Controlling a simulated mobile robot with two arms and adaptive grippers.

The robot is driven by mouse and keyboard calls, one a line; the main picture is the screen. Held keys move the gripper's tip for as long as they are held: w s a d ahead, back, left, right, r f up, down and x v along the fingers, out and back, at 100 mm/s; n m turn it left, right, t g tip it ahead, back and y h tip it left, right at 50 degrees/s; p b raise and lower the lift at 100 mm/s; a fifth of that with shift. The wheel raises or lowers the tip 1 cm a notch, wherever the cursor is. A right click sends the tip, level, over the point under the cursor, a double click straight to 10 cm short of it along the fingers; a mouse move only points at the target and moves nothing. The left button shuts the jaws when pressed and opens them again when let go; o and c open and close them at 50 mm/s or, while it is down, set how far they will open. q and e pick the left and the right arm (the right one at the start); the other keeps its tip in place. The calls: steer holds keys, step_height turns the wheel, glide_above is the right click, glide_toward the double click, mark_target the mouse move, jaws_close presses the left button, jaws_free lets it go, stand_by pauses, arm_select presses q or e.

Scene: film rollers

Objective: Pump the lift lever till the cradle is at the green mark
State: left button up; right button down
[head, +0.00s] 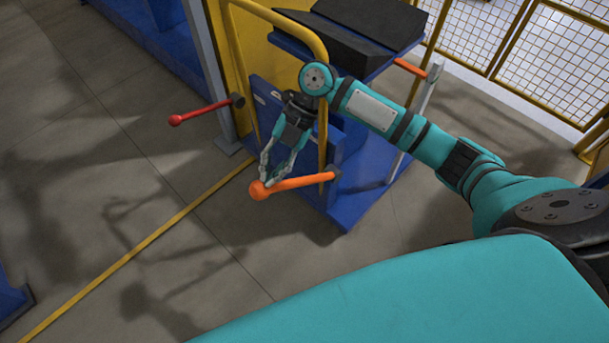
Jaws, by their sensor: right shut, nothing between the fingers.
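An orange lever (295,184) with a round knob sticks out to the left from the low front of a blue lift cart (366,190). My right gripper (266,180) points down at the lever's knob end. Its fingers are shut with nothing held, and its tips are right at the lever; I cannot tell whether they touch it. The black cradle (345,38), with sloping sides, sits on the blue top of the cart; its far part is cut by the top edge. I see no green mark. My left gripper is not in view.
A red lever (203,111) sticks out left, beyond the cart. A yellow hoop handle (322,62) stands close to my right wrist. A smaller orange handle (410,68) is at the cart's right. Yellow mesh fence (555,65) stands behind.

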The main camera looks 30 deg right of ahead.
mark_target(259, 198)
steer(key=shift+s+a+f, duration=0.2)
steer(key=shift+a+f, duration=0.15)
steer(key=shift+f, duration=0.25)
steer(key=b+x, duration=0.3)
steer(key=x, duration=0.2)
steer(key=shift+d+f, duration=0.15)
steer(key=shift+d, duration=0.05)
steer(key=shift+a+f, duration=0.2)
steer(key=shift+f, duration=0.1)
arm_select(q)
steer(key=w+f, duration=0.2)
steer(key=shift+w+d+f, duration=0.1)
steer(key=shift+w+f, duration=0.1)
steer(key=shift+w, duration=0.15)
arm_select(e)
steer(key=shift+a+f, duration=0.1)
steer(key=shift+a, duration=0.15)
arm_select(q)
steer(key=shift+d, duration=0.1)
